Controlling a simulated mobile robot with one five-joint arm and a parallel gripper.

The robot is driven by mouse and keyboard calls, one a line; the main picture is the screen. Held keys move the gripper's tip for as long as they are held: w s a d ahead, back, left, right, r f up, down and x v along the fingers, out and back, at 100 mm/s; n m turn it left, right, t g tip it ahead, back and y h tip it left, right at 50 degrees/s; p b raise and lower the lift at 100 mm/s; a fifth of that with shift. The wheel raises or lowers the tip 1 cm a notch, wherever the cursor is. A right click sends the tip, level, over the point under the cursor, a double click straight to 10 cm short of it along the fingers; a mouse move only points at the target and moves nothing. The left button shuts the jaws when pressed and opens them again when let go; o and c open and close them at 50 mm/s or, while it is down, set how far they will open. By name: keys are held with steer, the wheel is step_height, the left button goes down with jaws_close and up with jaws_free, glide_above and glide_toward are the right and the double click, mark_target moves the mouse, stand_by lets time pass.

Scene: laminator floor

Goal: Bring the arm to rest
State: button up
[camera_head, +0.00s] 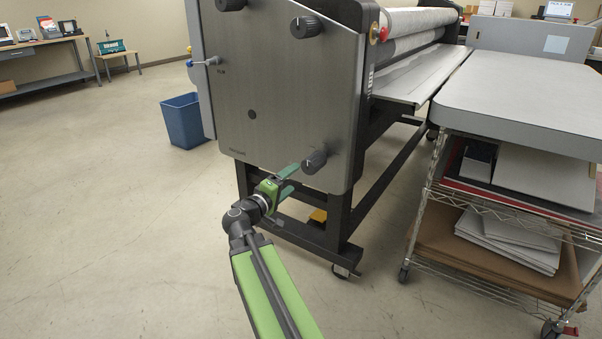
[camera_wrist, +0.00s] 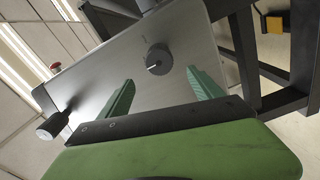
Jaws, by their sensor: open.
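My arm reaches out from the bottom of the head view, and my gripper (camera_head: 288,180) is in front of the lower part of the laminator's grey end panel (camera_head: 255,100). Its two green fingers are apart, with nothing between them. In the wrist view my gripper (camera_wrist: 160,93) shows both fingers spread, pointing at the panel. A black knob (camera_wrist: 159,60) on the panel sits beyond the gap between the fingertips. In the head view the lower knob (camera_head: 314,161) is just right of the fingertips. I cannot tell whether a finger touches the panel.
A wire cart (camera_head: 520,100) with a grey top and loaded shelves stands at the right. A blue bin (camera_head: 186,122) is left of the laminator. Workbenches stand at the back left. The floor (camera_head: 90,230) at the left is clear. A yellow pedal (camera_head: 318,215) lies under the laminator.

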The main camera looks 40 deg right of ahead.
steer(key=shift+s+a, duration=0.15)
steer(key=shift+a, duration=0.55)
